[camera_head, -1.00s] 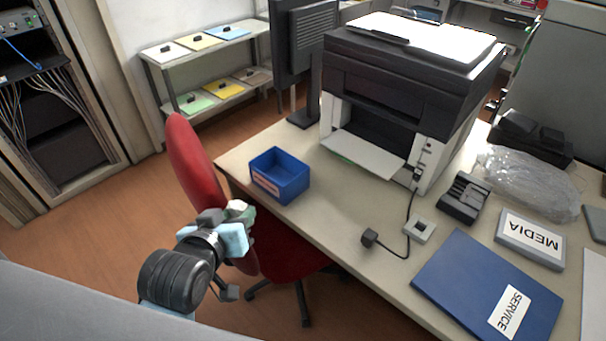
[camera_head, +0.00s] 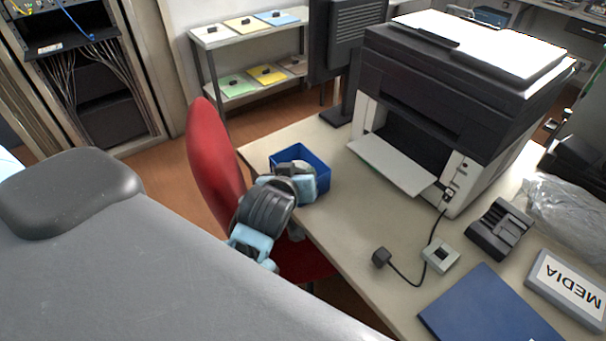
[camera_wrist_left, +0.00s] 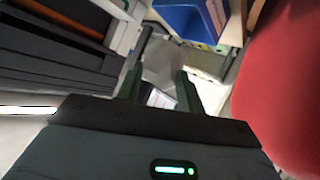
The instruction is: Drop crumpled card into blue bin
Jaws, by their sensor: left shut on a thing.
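The blue bin (camera_head: 316,168) stands on the near left edge of the desk, open at the top. My left gripper (camera_head: 303,180) is in front of the bin in the head view and hides much of its near side. In the left wrist view my left gripper (camera_wrist_left: 160,85) is shut on the crumpled card (camera_wrist_left: 162,62), a pale creased piece between the fingers. The bin (camera_wrist_left: 188,20) also shows there, beyond the fingertips at the top. The card is hidden in the head view. My right gripper is not in view.
A printer (camera_head: 440,120) with its tray out stands behind the bin on the desk (camera_head: 345,220). A red chair (camera_head: 215,150) is close to my left arm. A cable with a plug (camera_head: 382,258), a blue folder (camera_head: 490,310) and a MEDIA box (camera_head: 565,290) lie to the right.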

